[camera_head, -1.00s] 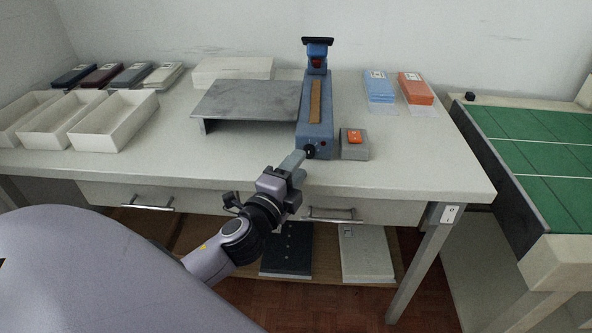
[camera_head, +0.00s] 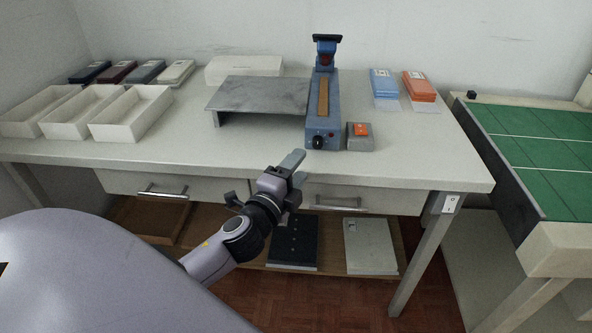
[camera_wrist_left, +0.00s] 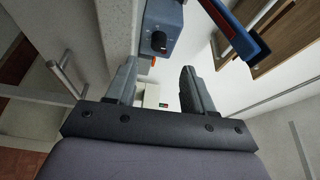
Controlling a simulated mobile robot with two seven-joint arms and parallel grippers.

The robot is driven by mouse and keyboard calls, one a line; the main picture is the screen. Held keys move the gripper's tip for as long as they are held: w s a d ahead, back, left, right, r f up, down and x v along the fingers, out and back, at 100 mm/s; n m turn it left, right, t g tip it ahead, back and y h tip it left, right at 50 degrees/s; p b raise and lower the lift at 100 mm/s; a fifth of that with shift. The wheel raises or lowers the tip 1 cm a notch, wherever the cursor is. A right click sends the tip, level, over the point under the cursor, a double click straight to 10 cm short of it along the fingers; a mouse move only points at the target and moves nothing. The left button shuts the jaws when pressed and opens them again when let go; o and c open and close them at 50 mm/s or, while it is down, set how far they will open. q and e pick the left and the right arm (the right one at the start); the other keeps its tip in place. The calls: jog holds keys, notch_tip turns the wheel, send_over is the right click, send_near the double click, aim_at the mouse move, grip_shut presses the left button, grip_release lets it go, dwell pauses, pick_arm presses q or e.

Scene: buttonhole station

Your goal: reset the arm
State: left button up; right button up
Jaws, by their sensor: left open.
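My left gripper (camera_head: 288,166) is in front of the table's front edge, below the blue buttonhole machine (camera_head: 323,105). It holds nothing. In the left wrist view its two fingers (camera_wrist_left: 160,88) stand apart with a gap between them. The machine, with its black knob (camera_head: 318,142), lies past the fingertips, and the knob also shows in the left wrist view (camera_wrist_left: 158,41). The gripper is apart from the machine. My right gripper is not in view.
The table (camera_head: 400,165) carries white trays (camera_head: 130,115), a grey metal plate (camera_head: 258,94), an orange button on a grey box (camera_head: 360,138), and blue (camera_head: 384,84) and orange (camera_head: 418,87) stacks. Drawer handles (camera_head: 338,203) stick out near my arm. A green-topped table (camera_head: 545,155) stands at right.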

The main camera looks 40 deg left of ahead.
pick_arm(q)
jog(key=shift+r, duration=0.1)
jog(key=s+d+f+n+g+h+p, duration=0.2)
jog(key=s+d+f+n+p, duration=0.3)
jog(key=s, duration=0.5)
jog(key=s+d+f+n+g+h+p, duration=0.2)
jog(key=s+d+f+n+g+p, duration=0.3)
jog(key=s+d+f+n+p, duration=0.1)
jog(key=s+f+n, duration=0.1)
jog(key=s+n, duration=0.1)
jog(key=s, duration=0.1)
jog(key=shift+s+d+g+h, duration=0.3)
jog(key=shift+s+h, duration=0.1)
